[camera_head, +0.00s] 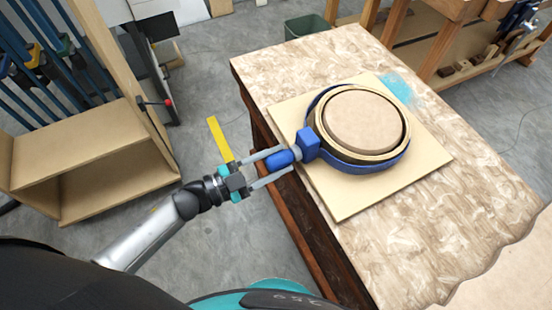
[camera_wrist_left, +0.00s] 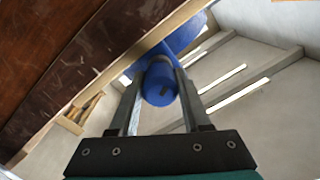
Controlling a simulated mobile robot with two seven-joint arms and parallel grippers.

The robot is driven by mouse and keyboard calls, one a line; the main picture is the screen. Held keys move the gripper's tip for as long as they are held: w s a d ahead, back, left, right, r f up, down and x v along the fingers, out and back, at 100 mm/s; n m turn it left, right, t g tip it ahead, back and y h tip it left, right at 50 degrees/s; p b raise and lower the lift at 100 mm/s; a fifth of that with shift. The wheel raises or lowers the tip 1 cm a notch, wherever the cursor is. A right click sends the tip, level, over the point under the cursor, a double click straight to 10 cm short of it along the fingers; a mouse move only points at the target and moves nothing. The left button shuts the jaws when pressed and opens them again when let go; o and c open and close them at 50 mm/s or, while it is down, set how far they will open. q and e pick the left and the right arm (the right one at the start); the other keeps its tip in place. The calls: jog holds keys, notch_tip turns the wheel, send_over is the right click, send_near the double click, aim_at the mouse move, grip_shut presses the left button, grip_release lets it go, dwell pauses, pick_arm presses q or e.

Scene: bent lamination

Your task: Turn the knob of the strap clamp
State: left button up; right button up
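The strap clamp's blue band (camera_head: 376,162) wraps around a round bent-wood ring (camera_head: 325,125) with a tan round form (camera_head: 365,120) inside it. The clamp's blue block (camera_head: 308,144) and blue knob (camera_head: 279,160) stick out to the left, past the board's edge. My left gripper (camera_head: 281,160) has one finger on each side of the knob and appears shut on it. The left wrist view shows the knob (camera_wrist_left: 160,84) end-on between the two fingers (camera_wrist_left: 160,90). My right gripper is not in view.
The ring rests on a square pale board (camera_head: 345,205) on a wooden-topped bench (camera_head: 430,240). A shelf unit with blue clamps (camera_head: 60,60) stands at the left. A yellow strip (camera_head: 219,139) shows behind my left wrist. Another wooden bench (camera_head: 445,40) stands at the back right.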

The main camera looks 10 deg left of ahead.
pick_arm(q)
jog(key=o, duration=0.4)
jog(key=v, duration=1.5)
jog(key=shift+a, duration=0.1)
